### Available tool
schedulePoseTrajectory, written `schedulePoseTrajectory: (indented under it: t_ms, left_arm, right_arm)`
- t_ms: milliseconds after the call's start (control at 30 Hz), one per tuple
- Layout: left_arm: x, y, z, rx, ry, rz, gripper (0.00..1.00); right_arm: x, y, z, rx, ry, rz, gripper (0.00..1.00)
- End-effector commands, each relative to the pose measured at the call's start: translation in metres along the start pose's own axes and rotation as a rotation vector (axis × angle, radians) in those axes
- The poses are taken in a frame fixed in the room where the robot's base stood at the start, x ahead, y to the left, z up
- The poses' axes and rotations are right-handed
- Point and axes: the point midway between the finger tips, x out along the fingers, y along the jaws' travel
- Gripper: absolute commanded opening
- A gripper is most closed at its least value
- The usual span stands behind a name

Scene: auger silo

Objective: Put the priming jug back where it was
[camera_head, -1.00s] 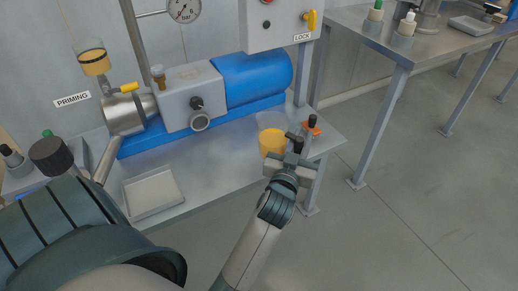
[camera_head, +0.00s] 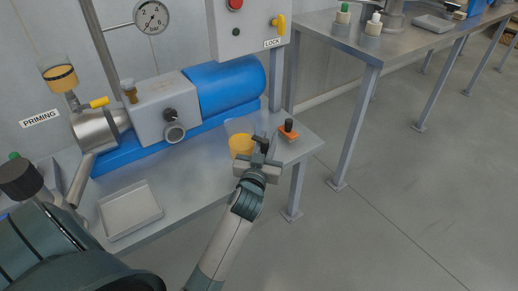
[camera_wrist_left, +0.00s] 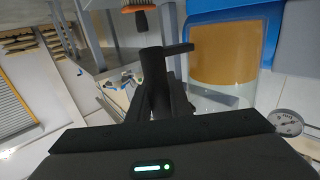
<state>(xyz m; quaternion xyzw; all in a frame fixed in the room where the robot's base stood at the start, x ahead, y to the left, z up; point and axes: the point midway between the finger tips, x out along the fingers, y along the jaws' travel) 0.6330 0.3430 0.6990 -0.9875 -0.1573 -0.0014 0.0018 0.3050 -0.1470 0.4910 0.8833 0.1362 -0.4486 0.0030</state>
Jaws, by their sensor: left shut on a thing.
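The priming jug (camera_head: 240,145) is a clear vessel with amber liquid in its lower part. It is at the right end of the steel bench, in front of the blue motor; I cannot tell whether its base touches the bench. My left gripper (camera_head: 261,158) is shut on the jug's black handle, on the jug's right side. In the left wrist view the jug (camera_wrist_left: 228,60) fills the upper right and its dark handle (camera_wrist_left: 154,70) is between my fingers. A PRIMING label (camera_head: 40,118) is on the wall at left. My right gripper is out of view.
An orange piece with a black knob (camera_head: 288,131) sits just right of the jug on the bench. A shallow grey tray (camera_head: 130,210) lies at the bench front left. The pump (camera_head: 165,108) and blue motor (camera_head: 226,85) stand behind. Bench between tray and jug is clear.

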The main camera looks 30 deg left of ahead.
Motion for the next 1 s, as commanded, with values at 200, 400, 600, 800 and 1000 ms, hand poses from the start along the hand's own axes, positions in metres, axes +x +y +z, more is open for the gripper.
schedulePoseTrajectory:
  t_ms: [200, 400, 600, 800, 1000]
  left_arm:
    - [0.029, -0.024, 0.022, 0.003, 0.003, -0.001, 0.0]
    - [0.041, -0.034, 0.03, 0.001, 0.003, 0.0, 0.0]
    - [0.042, -0.035, 0.031, -0.001, 0.003, 0.0, 0.0]
    - [0.042, -0.034, 0.033, -0.001, 0.003, 0.0, 0.0]
    - [0.041, -0.034, 0.055, -0.001, 0.0, -0.001, 0.0]
  right_arm:
    - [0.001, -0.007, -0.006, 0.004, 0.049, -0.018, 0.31]
    - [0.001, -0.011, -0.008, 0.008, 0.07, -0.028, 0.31]
    - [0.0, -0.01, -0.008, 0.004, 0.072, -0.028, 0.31]
    - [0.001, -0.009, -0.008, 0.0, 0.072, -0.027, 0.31]
    - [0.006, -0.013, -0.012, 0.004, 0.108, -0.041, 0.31]
